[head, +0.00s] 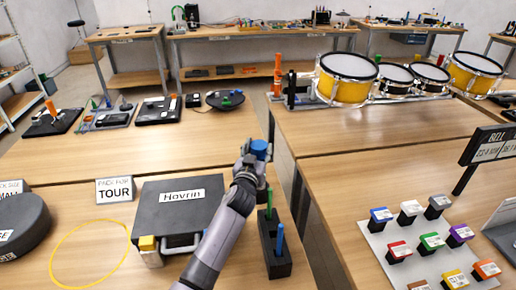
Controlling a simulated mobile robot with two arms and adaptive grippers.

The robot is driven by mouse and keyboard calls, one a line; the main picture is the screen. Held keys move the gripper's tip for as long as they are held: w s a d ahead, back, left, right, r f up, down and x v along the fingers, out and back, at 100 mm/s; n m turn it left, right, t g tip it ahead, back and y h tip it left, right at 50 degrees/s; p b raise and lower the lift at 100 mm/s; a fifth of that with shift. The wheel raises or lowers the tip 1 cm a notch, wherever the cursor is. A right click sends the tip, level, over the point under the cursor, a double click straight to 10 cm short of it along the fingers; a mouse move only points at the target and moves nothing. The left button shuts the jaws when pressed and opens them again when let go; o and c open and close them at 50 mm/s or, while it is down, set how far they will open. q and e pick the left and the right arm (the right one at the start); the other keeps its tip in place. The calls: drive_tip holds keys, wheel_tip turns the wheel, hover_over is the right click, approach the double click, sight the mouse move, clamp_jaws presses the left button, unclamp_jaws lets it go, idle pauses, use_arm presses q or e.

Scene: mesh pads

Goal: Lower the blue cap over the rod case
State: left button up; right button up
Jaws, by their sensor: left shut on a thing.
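The blue cap (260,148) is held at the end of my left arm, at the middle of the head view. My right gripper is out of view.
A black case marked Hovrin (165,220) lies left of my arm, near a TOUR sign (115,190) and a yellow ring (62,262). Right of a gap between tables, a grey tray (375,249) holds several coloured-top blocks. Yellow drums (346,88) stand behind.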

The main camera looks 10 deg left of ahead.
use_arm(q)
drive_tip(key=shift+f, duration=0.45)
drive_tip(key=shift+f+b, duration=0.65)
drive_tip(key=shift+b, duration=0.1)
drive_tip(key=o, duration=1)
